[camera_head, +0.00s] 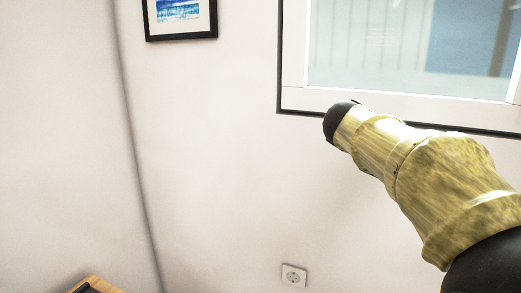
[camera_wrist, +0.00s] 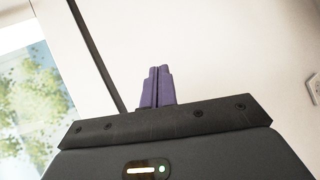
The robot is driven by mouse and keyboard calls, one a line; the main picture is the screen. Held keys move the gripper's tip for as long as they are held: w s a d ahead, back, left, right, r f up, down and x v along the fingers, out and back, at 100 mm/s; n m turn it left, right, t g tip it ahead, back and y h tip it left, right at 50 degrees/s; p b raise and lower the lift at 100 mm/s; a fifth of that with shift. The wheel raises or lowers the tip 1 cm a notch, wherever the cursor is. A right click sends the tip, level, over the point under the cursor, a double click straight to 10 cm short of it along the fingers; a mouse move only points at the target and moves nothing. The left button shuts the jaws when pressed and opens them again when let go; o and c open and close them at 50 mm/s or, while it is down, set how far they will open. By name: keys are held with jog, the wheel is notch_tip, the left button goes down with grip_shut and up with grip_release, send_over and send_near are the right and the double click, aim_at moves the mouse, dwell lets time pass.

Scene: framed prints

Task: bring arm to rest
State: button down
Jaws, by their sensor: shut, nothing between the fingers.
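My gripper (camera_wrist: 157,72) shows in the wrist view as two purple fingers, pressed together with nothing between them. The fingers stand out from a dark mount, in front of a pale wall. In the head view my arm reaches in from the lower right, with gold-coloured links and a dark rounded end. The gripper fingers do not show in the head view.
A small black-framed print (camera_head: 181,36) hangs at the top. A wall socket (camera_head: 294,275) sits low on the wall. A wooden surface (camera_head: 97,284) with a dark item shows at the bottom left. A bright window-like area (camera_wrist: 25,95) with greenery lies left in the wrist view.

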jog(key=s+a+f+g+y, duration=0.1)
jog(key=a+f+y, duration=0.2)
jog(key=f, duration=0.7)
jog(key=s+a+f+y, duration=0.2)
jog(key=a+f+y, duration=0.15)
jog(key=f, duration=0.55)
jog(key=s+a+f+m+g+y, duration=0.1)
jog(key=s+a+f+m+y, duration=0.2)
jog(key=s+f, duration=0.45)
jog(key=s+a+f+m+g+y, duration=0.1)
jog(key=s+a+f+m+y, duration=0.3)
jog(key=f, duration=0.6)
notch_tip(320, 180, up, 17)
jog(key=s+n+h+p, duration=0.1)
jog(key=h+p, duration=0.1)
jog(key=p, duration=1.5)
jog(key=shift+a, duration=0.45)
